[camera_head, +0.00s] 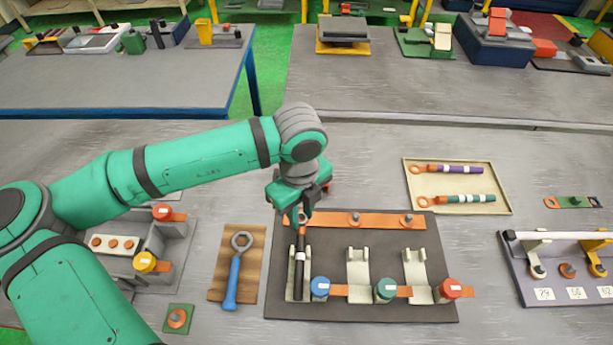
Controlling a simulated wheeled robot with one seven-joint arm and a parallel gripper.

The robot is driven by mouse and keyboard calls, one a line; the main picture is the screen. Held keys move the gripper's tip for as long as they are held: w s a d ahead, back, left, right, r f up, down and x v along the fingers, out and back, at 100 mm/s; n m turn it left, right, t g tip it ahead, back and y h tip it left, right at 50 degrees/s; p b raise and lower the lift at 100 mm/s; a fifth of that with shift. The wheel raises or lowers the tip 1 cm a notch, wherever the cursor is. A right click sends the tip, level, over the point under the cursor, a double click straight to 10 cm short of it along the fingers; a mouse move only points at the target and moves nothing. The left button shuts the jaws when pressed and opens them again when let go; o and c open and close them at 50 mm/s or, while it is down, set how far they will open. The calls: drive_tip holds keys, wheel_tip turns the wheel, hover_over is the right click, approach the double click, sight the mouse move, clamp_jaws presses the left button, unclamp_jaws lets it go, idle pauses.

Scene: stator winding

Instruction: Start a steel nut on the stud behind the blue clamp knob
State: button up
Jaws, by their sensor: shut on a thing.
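My gripper (303,211) points down over the left end of the copper strip (380,220) at the back of the dark board (333,247). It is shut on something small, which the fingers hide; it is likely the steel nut. The blue clamp knob (320,288) is at the board's front left. A black-sleeved lead (299,267) lies in the left cradle, beside the blue knob, its copper end reaching back under my gripper. The stud there is hidden by my fingers, so I cannot tell whether the nut touches it. Two other studs (357,218) (406,219) show along the strip.
Green (385,290) and red (450,289) knobs and two empty cradles are to the right. A blue-handled ring wrench (234,270) lies on a wooden board to the left. A cream tray (480,208) holds two leads. A rack (560,290) stands at the right.

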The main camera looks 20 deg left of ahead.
drive_tip(key=shift+w+a+f+n, duration=0.15)
drive_tip(key=shift+w+a+n, duration=0.15)
drive_tip(key=shift+w+n, duration=0.4)
drive_tip(key=shift+w+a+f+n, duration=0.1)
drive_tip(key=shift+w+a+n, duration=0.25)
drive_tip(key=shift+w, duration=0.55)
drive_tip(key=shift+w+a+f+n, duration=0.15)
drive_tip(key=shift+w+a+n, duration=0.05)
drive_tip(key=shift+w+n, duration=0.55)
drive_tip(key=shift+w+d+f, duration=0.1)
drive_tip(key=shift+f, duration=2)
drive_tip(key=shift+f, duration=0.8)
drive_tip(key=shift+c, duration=0.3)
drive_tip(key=m, duration=0.6)
drive_tip(key=shift+m, duration=0.3)
drive_tip(key=o, duration=1.1)
